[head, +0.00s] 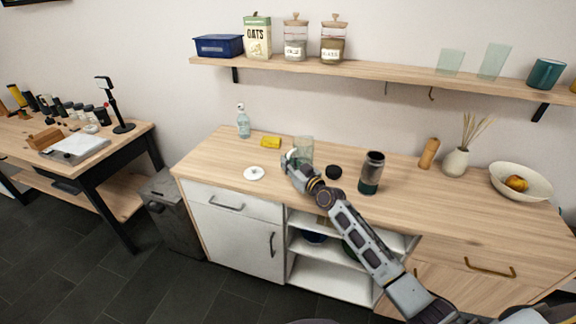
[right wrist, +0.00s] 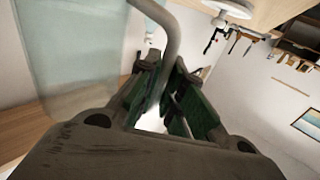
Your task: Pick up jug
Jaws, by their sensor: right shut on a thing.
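The jug (head: 305,148) is clear, pale glass and stands upright on the wooden counter, partly behind my right gripper. In the right wrist view its glass body (right wrist: 75,50) fills the left side, and its grey curved handle (right wrist: 172,40) runs down between my fingers. My right gripper (head: 290,160), also in the right wrist view (right wrist: 165,85), is shut on the jug's handle. I cannot tell whether the jug's base touches the counter. My left gripper is not in view.
A wooden shelf (head: 380,72) with containers hangs above. The counter's front left is mostly clear.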

